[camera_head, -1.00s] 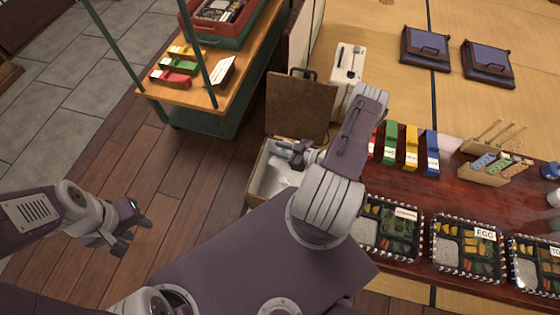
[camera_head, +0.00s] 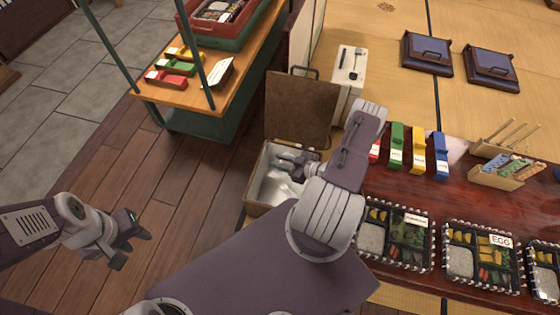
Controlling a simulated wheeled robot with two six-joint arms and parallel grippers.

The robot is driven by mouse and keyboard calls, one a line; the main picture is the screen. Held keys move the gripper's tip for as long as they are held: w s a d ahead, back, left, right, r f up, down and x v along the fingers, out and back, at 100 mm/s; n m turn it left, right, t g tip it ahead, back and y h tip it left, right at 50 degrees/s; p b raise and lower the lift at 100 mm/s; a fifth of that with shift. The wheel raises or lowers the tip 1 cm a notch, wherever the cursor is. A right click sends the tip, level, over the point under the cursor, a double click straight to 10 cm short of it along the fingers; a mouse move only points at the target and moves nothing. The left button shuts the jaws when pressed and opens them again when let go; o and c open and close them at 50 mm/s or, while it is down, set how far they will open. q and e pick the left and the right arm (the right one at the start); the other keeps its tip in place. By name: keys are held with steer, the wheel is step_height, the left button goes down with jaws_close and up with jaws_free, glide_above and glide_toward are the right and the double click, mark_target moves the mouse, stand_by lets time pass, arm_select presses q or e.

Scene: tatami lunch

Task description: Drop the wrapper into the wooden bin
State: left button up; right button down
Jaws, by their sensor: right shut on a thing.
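The wooden bin (camera_head: 255,188) stands at the left end of the dark red table, its brown lid (camera_head: 300,108) raised behind it. My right gripper (camera_head: 283,163) is over the bin's opening, with its fingers pointing left. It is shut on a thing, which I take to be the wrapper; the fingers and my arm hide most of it. Pale, white material (camera_head: 278,188) shows just below the gripper inside the bin; I cannot tell whether it is wrapper or lining. My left gripper (camera_head: 134,243) is open and empty above the wooden floor, apart from everything.
The table (camera_head: 440,185) holds several bento boxes (camera_head: 483,255), coloured packs (camera_head: 418,150) and a wooden holder (camera_head: 497,173). A white box (camera_head: 349,75) stands behind the lid. A green cart (camera_head: 200,118) stands at the upper left. The floor around my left gripper is clear.

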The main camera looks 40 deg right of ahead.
mark_target(282, 162)
steer(key=c, duration=1)
jaws_free()
steer(key=shift+c, duration=0.2)
steer(key=r+p, duration=0.1)
steer(key=r, duration=0.1)
steer(key=r+p, duration=0.3)
steer(key=shift+s+d+r, duration=0.25)
steer(key=shift+s+r, duration=0.05)
steer(key=shift+s, duration=0.1)
steer(key=a+p+v, duration=0.1)
steer(key=p+v, duration=0.3)
steer(key=v, duration=0.8)
steer(key=shift+r, duration=0.4)
steer(key=shift+s, duration=0.1)
